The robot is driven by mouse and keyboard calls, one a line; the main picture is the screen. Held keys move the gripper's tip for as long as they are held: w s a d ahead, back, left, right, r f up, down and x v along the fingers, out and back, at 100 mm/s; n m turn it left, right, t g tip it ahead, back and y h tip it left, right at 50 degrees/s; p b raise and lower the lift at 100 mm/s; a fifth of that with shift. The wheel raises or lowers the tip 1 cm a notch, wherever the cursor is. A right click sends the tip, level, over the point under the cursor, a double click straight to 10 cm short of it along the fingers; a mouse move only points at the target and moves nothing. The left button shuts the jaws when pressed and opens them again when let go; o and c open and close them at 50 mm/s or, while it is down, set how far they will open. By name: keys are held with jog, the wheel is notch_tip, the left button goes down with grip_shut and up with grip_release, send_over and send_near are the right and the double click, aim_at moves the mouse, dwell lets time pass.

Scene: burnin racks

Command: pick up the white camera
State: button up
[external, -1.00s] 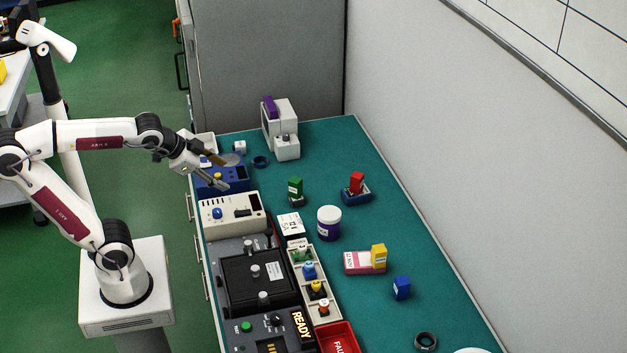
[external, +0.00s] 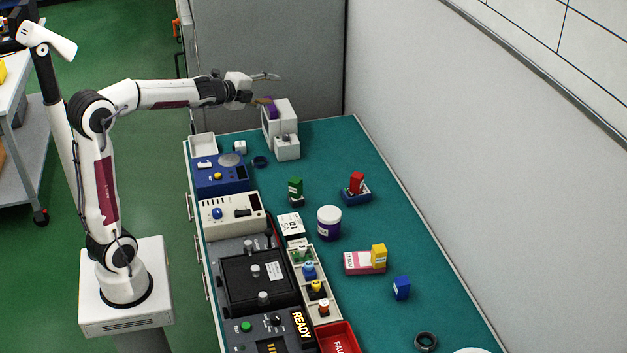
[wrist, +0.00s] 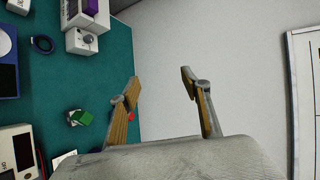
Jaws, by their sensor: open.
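A small white cube with a dark spot (external: 239,147), which looks like the white camera, sits at the back left of the green bench, beside the white tray. A small white block at the top left edge of the wrist view (wrist: 18,5) appears to be the same thing, cut off by the frame. My gripper (external: 271,88) is open and empty, raised at the back of the bench, near the top of the white machine.
The tall white machine with a purple part (external: 284,112) stands close below my gripper. A white tray (external: 203,145), blue box (external: 220,176) and dark ring (external: 260,162) are near the cube. The grey partition (external: 270,50) rises behind; a wall bounds the right.

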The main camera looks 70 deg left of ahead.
jog(key=w+a+f+m+t, duration=0.1)
jog(key=w+a+f+m, duration=0.1)
jog(key=a+m, duration=0.3)
jog(key=w+a+f+m+t, duration=0.1)
jog(key=w+a+m, duration=0.1)
jog(key=a, duration=0.5)
jog(key=m+h, duration=0.5)
jog(key=m, duration=0.7)
send_over(237, 143)
jog(key=w, duration=0.4)
notch_tip(237, 143, down, 18)
jog(key=s+f+m+h, duration=0.1)
jog(key=s+f, duration=0.2)
jog(key=f, duration=0.1)
jog(key=s+f+m+h, duration=0.1)
jog(key=s+f+m, duration=0.1)
jog(key=s+f, duration=0.2)
jog(key=s+a+f+m+h, duration=0.1)
jog(key=s+f+m, duration=0.1)
jog(key=s+f, duration=0.1)
jog(key=shift+s+f+h, duration=0.2)
jog(key=shift+f+h, duration=0.2)
jog(key=shift+f, duration=0.25)
jog(key=shift+x, duration=1.35)
jog(key=shift+w+d, duration=0.1)
